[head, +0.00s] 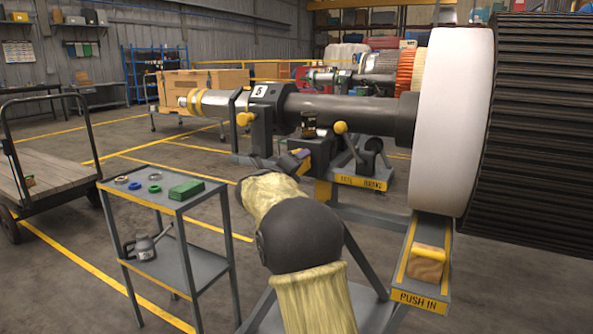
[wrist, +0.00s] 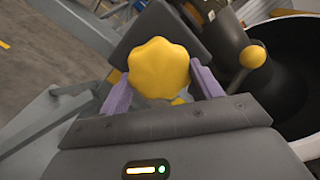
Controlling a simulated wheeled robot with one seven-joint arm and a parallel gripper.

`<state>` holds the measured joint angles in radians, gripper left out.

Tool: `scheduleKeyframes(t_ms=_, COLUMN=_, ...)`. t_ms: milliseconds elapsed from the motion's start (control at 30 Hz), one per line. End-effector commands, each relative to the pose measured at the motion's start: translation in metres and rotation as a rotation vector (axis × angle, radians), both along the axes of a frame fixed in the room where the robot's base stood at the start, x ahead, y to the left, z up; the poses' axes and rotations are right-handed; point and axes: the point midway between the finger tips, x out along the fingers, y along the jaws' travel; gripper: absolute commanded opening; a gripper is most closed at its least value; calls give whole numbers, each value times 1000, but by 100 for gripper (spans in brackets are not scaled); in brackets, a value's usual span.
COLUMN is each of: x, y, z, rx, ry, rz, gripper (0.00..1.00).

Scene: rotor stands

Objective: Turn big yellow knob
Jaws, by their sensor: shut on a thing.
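The big yellow knob (wrist: 159,67) has a lobed, star-like edge and fills the middle of the wrist view. The two purple fingers of my gripper (wrist: 160,84) stand on either side of it and are shut on it. In the head view my gripper (head: 300,155) is at the stand's dark block, below the rotor shaft. The knob in its jaws is hidden there by my arm.
A yellow ball-ended lever (wrist: 253,57) stands close to the right of my gripper; it also shows in the head view (head: 340,127). A smaller yellow knob (head: 244,118) is on the shaft clamp. A tool cart (head: 165,190) stands left. The thick shaft (head: 350,110) passes overhead.

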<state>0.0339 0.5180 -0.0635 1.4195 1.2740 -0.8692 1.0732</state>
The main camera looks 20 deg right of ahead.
Motion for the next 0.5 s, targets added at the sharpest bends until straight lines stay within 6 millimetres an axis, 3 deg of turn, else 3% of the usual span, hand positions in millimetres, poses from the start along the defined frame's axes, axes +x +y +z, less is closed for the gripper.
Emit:
scheduleKeyframes(t_ms=367, x=1, y=2, z=-2, rx=6, ry=0, rz=3, gripper=41)
scheduleKeyframes(t_ms=400, x=1, y=2, z=-2, rx=6, ry=0, rz=3, gripper=68)
scheduleKeyframes(t_ms=500, x=1, y=1, z=-2, rx=6, ry=-1, rz=3, gripper=86)
